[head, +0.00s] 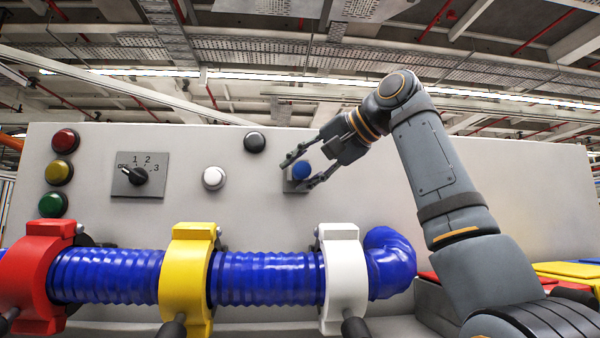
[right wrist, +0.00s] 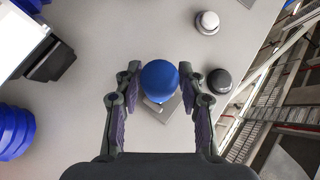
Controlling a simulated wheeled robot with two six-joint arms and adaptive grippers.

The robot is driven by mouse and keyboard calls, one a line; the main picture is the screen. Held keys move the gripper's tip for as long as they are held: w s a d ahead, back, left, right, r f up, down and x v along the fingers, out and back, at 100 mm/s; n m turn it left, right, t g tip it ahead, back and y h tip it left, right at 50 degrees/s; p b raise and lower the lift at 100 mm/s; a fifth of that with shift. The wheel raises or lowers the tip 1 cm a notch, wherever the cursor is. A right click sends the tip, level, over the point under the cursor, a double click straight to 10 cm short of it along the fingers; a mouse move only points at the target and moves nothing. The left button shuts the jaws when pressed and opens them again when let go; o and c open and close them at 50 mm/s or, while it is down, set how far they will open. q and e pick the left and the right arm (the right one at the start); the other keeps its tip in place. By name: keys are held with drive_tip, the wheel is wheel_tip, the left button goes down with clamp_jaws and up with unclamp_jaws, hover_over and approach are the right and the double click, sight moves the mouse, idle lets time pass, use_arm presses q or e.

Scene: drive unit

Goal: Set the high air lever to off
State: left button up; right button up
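The lever shows as a blue ball knob (head: 302,169) on a small grey square plate (head: 297,186) on the upright panel. I take it to be the high air lever; no label is readable. My right gripper (head: 305,168) is open, with one finger on each side of the knob. In the right wrist view the blue knob (right wrist: 159,80) lies between the fingertips (right wrist: 165,88), with a narrow gap on both sides. The lever's stem is mostly hidden behind the knob. My left gripper is not in view.
A black button (head: 254,142) and a white button (head: 214,178) are left of the lever. A rotary dial (head: 140,175) and red, yellow and green buttons are farther left. Below runs a blue hose (head: 265,279) in red, yellow and white clamps (head: 342,270).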

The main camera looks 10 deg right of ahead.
drive_tip(key=shift+o, duration=0.6)
drive_tip(key=v, duration=1.2)
drive_tip(key=shift+c, duration=0.3)
